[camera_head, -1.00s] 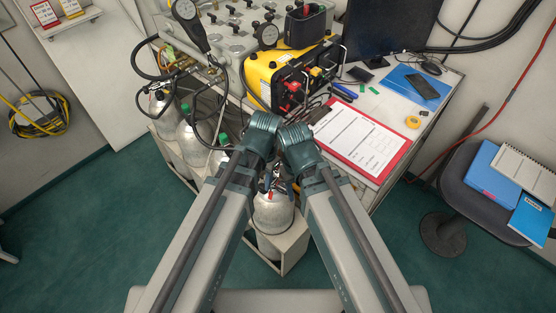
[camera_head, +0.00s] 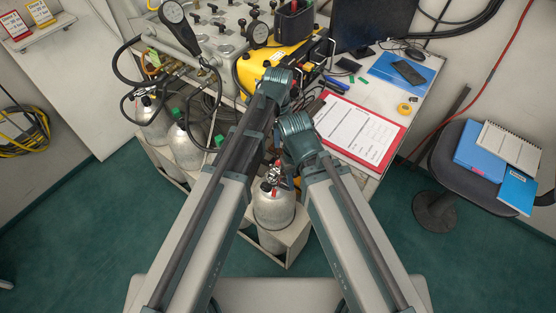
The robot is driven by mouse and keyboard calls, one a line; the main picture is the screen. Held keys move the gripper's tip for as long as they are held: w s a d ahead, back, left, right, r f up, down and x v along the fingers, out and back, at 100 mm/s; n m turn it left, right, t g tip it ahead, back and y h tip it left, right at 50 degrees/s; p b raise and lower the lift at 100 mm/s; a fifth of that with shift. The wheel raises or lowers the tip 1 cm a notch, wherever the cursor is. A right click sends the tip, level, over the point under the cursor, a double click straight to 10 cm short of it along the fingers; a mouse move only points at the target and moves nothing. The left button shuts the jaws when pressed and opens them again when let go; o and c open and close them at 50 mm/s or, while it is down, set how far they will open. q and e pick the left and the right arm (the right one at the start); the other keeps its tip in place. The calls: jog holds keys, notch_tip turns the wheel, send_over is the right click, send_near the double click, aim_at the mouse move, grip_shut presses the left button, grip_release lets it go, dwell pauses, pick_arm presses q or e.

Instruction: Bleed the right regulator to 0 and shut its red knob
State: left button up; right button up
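A silver cylinder (camera_head: 273,207) stands in a pale holder between my two forearms. Its metal valve fittings show at the top with a small red part (camera_head: 281,182); I cannot tell whether this is the red knob. My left gripper (camera_head: 275,82) is at the end of the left arm, over the front of the yellow unit; its fingers cannot be made out. My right gripper (camera_head: 296,128) is lower, beside the clipboard's left edge; its fingers are hidden too.
More cylinders (camera_head: 187,147) with green parts and black hoses stand at the left. A red clipboard (camera_head: 397,147) lies on the bench at right, near a blue folder (camera_head: 385,68). A chair (camera_head: 465,180) holds notebooks.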

aim_at(278, 162)
pick_arm(q)
notch_tip(278, 162, down, 13)
jog(key=b, duration=1.2)
jog(key=shift+f+b, duration=0.15)
jog(key=shift+b, duration=0.25)
grip_shut()
